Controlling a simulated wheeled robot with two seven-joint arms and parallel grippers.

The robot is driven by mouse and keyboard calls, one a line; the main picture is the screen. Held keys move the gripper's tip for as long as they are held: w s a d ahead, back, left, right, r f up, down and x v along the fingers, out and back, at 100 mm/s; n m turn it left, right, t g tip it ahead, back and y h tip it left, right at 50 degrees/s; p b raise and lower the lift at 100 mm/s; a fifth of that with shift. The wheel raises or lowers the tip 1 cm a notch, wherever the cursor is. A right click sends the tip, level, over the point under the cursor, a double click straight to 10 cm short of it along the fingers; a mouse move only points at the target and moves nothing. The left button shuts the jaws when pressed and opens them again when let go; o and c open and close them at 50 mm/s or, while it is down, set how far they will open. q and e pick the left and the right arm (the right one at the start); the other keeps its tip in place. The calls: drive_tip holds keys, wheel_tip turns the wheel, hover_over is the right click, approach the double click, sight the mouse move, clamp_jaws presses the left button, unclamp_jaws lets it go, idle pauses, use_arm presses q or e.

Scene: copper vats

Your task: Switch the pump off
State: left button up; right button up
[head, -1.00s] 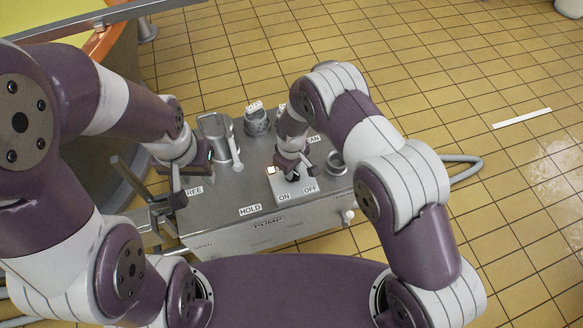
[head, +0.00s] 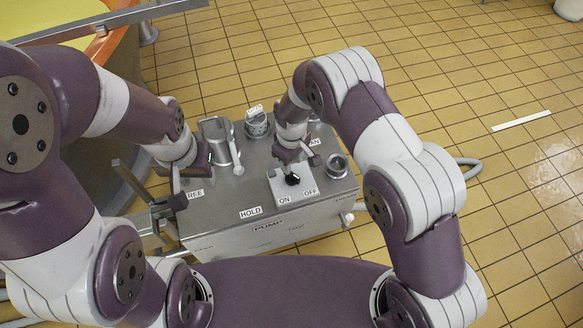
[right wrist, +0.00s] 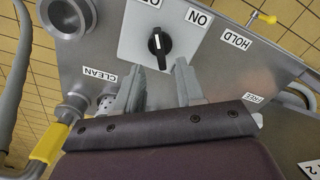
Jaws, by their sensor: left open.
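The pump's switch is a black knob (head: 292,179) on a pale plate (head: 308,187) marked ON and OFF, on top of the grey pump box (head: 225,238). In the right wrist view the knob (right wrist: 159,43) stands clear beyond my fingertips, its white mark pointing up, roughly towards the OFF label. My right gripper (head: 293,159) is open just above and behind the knob, apart from it; its two fingers (right wrist: 161,80) show a gap with nothing between. My left gripper (head: 193,170) is open near the FREE label, by a dark lever (head: 170,203).
A lidded metal fitting (head: 217,140) with a handle and a round dial (head: 257,122) stand at the box's back. A round metal socket (head: 337,166) is right of the plate. A grey hose leaves at the right. Open tiled floor lies beyond.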

wheel_tip(320, 180, up, 6)
drive_tip(key=shift+r, duration=0.15)
idle(0.6)
